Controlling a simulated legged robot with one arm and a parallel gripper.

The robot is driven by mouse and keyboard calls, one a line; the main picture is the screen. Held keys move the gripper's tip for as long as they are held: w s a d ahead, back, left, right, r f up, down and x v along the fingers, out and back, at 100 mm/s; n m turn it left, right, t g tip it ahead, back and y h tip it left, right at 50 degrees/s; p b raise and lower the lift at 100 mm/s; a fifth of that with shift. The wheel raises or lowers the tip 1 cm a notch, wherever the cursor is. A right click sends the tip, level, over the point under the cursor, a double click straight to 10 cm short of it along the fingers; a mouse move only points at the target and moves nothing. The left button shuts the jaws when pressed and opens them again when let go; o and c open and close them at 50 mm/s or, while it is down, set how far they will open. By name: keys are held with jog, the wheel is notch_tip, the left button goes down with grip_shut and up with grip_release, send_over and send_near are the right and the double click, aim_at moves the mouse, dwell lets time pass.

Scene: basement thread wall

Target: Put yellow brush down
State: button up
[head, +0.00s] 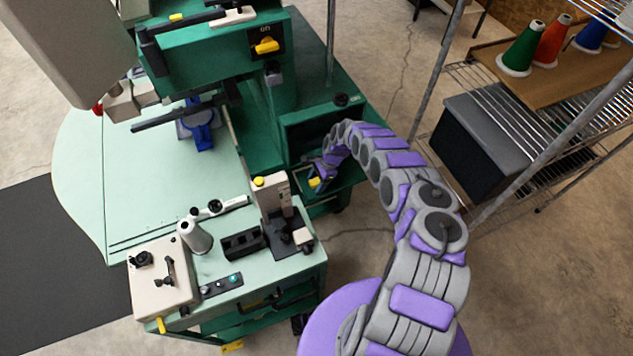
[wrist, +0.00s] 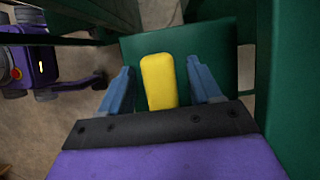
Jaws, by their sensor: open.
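The yellow brush (wrist: 159,80) lies on a flat dark green surface (wrist: 205,40) in the wrist view. It sits between the two blue fingers of my gripper (wrist: 160,82), with a visible gap on each side. My gripper is open, and the near end of the brush is hidden behind the dark gripper edge. In the head view my gripper (head: 316,177) reaches into a green recess of the machine, and a small yellow patch of the brush (head: 314,183) shows there. The brush's bristles are not visible.
The green machine (head: 290,100) stands around my gripper, with a pale green worktop (head: 90,180) at left. A wire rack (head: 490,75) with thread cones (head: 522,50) and a dark box (head: 485,140) stands at right. Bare floor (head: 375,260) lies between them.

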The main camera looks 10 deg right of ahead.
jog(key=shift+b, duration=0.45)
jog(key=p+v, duration=0.4)
jog(key=v, duration=1.3)
jog(key=shift+w+r, duration=0.25)
jog(key=shift+r, duration=0.1)
jog(key=shift+f, duration=0.1)
